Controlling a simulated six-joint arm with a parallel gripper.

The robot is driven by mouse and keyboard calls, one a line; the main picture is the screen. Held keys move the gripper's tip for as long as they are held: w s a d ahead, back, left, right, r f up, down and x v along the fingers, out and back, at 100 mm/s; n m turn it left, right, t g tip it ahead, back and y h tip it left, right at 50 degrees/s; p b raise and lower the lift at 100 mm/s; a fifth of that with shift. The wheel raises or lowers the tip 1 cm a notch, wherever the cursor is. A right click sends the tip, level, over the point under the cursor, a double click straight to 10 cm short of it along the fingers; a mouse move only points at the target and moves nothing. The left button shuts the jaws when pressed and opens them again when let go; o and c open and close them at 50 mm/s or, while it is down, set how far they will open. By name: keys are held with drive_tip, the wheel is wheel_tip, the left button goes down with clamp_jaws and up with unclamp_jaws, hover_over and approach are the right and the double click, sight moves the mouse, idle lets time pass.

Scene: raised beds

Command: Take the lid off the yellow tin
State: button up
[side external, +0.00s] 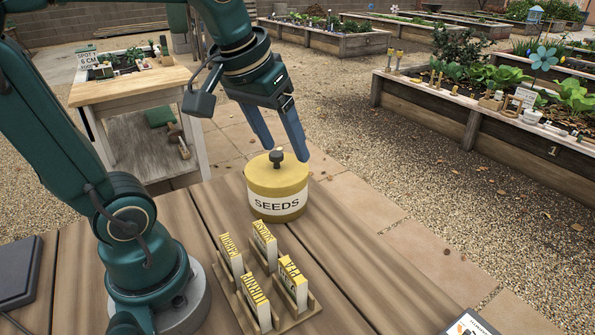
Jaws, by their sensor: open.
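The yellow tin (277,205) stands upright on the wooden table, with a white band reading SEEDS. Its yellow lid (258,174) is on top and has a dark knob (276,157) in the middle. My gripper (286,153) points down over the lid, with its two blue fingers apart. The fingertips are near the knob's height, one on either side of it in this view. I cannot tell from this one view whether a finger touches the knob or the lid.
A wooden rack (293,321) with several seed packets stands in front of the tin. A dark flat object (18,272) lies at the left edge and a printed card (468,325) at the front right. The tabletop right of the rack is clear.

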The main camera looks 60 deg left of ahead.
sight(276, 153)
drive_tip(key=w+a+f+n+g, duration=0.1)
drive_tip(key=a, duration=0.2)
drive_tip(key=w+a+f+n+g, duration=0.1)
drive_tip(key=w+a+f+n, duration=0.1)
drive_tip(key=a, duration=0.2)
drive_tip(key=w+a+f+n+g, duration=0.1)
drive_tip(key=w+a, duration=0.1)
drive_tip(key=a, duration=0.2)
drive_tip(key=shift+a+f+n, duration=0.1)
drive_tip(key=shift+f+n, duration=0.2)
drive_tip(key=shift+f, duration=0.05)
drive_tip(key=shift+s+a+f, duration=0.1)
drive_tip(key=shift+a+f, duration=0.1)
drive_tip(key=shift+f, duration=0.5)
drive_tip(key=shift+w+a+f, duration=0.1)
drive_tip(key=shift+w+f, duration=0.05)
drive_tip(key=shift+f, duration=0.85)
drive_tip(key=shift+w+a+f, duration=0.1)
drive_tip(key=shift+f, duration=0.9)
clamp_jaws()
